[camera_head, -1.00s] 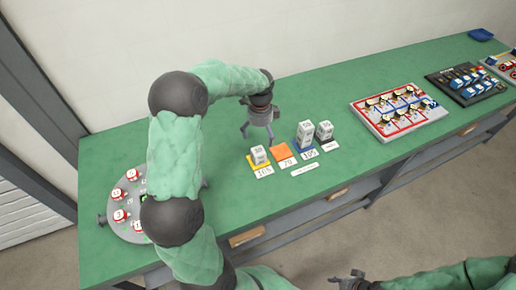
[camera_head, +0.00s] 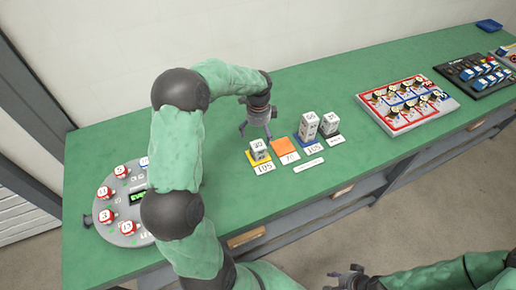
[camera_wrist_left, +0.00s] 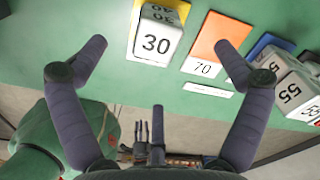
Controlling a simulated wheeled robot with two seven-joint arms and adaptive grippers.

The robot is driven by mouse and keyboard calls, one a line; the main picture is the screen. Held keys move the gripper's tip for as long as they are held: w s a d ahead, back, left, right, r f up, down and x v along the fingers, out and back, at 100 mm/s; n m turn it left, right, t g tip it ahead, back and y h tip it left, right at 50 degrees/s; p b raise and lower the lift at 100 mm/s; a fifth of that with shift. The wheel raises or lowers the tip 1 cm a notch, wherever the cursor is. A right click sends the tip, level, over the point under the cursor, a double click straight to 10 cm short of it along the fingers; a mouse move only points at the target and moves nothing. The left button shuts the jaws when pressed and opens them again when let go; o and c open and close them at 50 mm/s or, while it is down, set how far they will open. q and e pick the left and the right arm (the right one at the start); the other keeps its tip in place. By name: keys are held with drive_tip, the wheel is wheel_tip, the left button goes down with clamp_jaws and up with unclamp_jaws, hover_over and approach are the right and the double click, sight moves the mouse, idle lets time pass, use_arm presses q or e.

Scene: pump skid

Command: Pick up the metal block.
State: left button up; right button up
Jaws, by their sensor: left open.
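Pale metal blocks with printed numbers stand on coloured pads on the green bench. One block (camera_head: 259,147) stands on the yellow pad; in the wrist view this block (camera_wrist_left: 156,40) reads 30 on one face. A taller block (camera_head: 309,125) stands on the blue pad, and another block (camera_head: 329,123) on the dark pad beside it. The orange pad (camera_head: 283,146) is bare. My left gripper (camera_head: 257,130) is open and empty, just behind and above the block on yellow; its spread fingers (camera_wrist_left: 162,62) show in the wrist view. My right gripper (camera_head: 348,277) is low at the front, too small to judge.
White number cards lie before the pads, including 70 (camera_head: 290,158). A round grey panel with red knobs (camera_head: 123,205) is at left, partly behind my arm. A red-and-white switch board (camera_head: 408,102) and dark tray (camera_head: 475,73) are at right. Bench behind the blocks is clear.

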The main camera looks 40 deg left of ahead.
sight(258, 145)
use_arm(q)
drive_tip(key=shift+f, duration=0.9)
drive_tip(key=f, duration=0.1)
drive_tip(key=f+b, duration=0.1)
drive_tip(key=f, duration=0.3)
drive_tip(key=shift+s+d+b, duration=0.1)
drive_tip(key=shift+s+b, duration=0.15)
drive_tip(key=shift+b, duration=0.15)
drive_tip(key=c, duration=1.9)
drive_tip(key=shift+r, duration=0.1)
drive_tip(key=shift+c, duration=0.2)
